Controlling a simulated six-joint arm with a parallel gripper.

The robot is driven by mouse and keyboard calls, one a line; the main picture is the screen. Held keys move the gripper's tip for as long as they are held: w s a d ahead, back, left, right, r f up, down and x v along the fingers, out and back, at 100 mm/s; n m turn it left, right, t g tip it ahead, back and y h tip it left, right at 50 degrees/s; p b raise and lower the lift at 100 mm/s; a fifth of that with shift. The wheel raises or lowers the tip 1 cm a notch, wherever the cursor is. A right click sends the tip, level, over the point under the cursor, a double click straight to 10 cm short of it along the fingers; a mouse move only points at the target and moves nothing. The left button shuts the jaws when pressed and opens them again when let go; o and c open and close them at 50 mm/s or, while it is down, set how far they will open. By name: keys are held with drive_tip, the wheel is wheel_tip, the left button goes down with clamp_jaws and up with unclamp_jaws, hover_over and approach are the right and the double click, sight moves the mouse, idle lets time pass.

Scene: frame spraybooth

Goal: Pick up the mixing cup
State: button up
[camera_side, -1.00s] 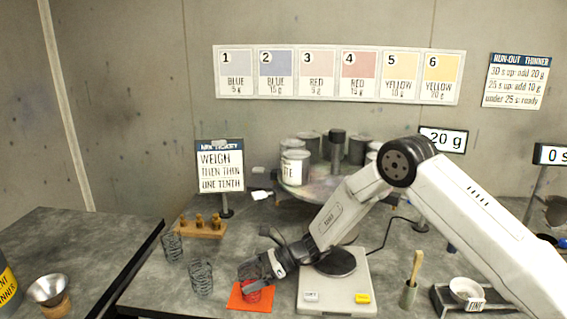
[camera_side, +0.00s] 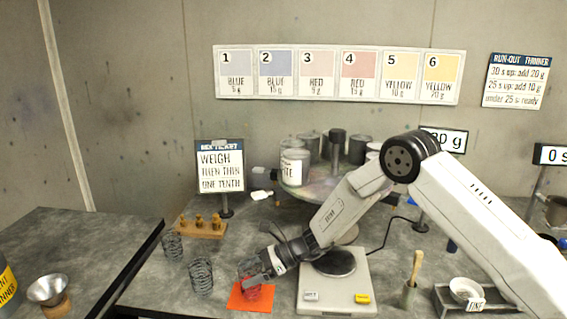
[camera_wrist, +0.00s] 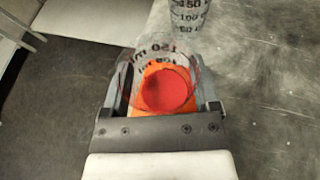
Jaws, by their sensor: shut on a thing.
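The mixing cup (camera_side: 252,283) is clear with dark graduation marks and has red paint at its bottom. It is at or just above the orange mat (camera_side: 238,299) at the front of the bench; I cannot tell whether it touches the mat. My gripper (camera_side: 254,272) reaches it from the right and is shut on it. In the wrist view the cup (camera_wrist: 166,85) sits between the two fingers of my gripper (camera_wrist: 165,95), with its rim toward the camera and the red paint visible inside. Part of the orange mat shows behind it.
A scale (camera_side: 338,293) stands just right of the mat. Two clear graduated cups (camera_side: 201,276) (camera_side: 172,247) stand to the left. A wooden block with brass pieces (camera_side: 203,227) and a turntable with several cans (camera_side: 296,167) are behind. A brush holder (camera_side: 408,294) is right of the scale.

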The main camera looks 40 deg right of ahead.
drive_tip(key=s+d+r, duration=0.2)
drive_tip(key=s+r, duration=1)
drive_tip(key=s, duration=0.1)
drive_tip(key=shift+s+d, duration=0.35)
drive_tip(key=shift+s, duration=0.05)
idle(0.5)
